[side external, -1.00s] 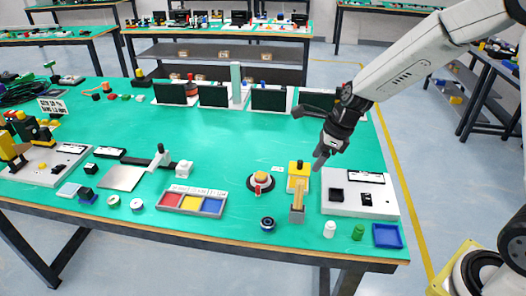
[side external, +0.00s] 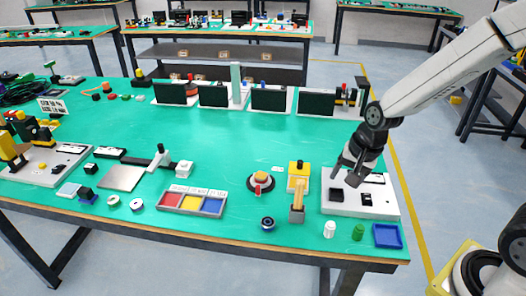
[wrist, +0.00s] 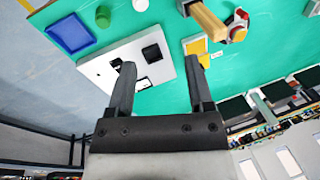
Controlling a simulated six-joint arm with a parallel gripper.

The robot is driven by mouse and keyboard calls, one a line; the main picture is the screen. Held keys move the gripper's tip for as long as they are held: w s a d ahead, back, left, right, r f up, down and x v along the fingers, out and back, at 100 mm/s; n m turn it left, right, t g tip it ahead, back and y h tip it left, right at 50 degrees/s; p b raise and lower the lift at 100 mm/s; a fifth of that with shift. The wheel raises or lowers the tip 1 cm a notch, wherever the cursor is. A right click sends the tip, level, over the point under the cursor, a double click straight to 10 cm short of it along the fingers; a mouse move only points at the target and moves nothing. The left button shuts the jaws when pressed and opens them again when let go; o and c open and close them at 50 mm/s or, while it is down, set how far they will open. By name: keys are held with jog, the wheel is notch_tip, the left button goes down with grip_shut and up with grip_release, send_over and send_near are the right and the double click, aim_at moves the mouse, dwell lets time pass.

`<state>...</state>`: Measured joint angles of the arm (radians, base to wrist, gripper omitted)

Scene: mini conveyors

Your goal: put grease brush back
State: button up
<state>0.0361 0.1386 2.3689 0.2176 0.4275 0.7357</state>
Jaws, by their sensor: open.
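A tan wooden handle (side external: 298,200), which looks like the grease brush, slopes upward from a small grey block (side external: 297,216) near the table's front edge. I cannot tell whether bristles are hidden in the block. The handle also shows at the top of the wrist view (wrist: 208,21). My gripper (side external: 346,177) is open and empty, to the right of the handle and above the white plate (side external: 340,208). In the wrist view both fingers (wrist: 160,66) are apart over that plate.
An empty blue tray (side external: 388,236), a green cap (side external: 358,232) and a white cap (side external: 329,229) stand at the front right. A round red and orange button unit (side external: 261,182) is left of the handle. Black-screened stands (side external: 316,103) line the back. The middle green mat is clear.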

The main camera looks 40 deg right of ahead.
jog(key=s+n, duration=0.2)
jog(key=n, duration=0.1)
jog(key=s+n, duration=0.1)
jog(key=n, duration=0.3)
jog(key=s+n+h, duration=0.1)
jog(key=s+n, duration=0.1)
jog(key=n, duration=0.2)
jog(key=shift+s+d+f, duration=0.2)
jog(key=shift+s+f, duration=0.05)
jog(key=shift+s, duration=0.05)
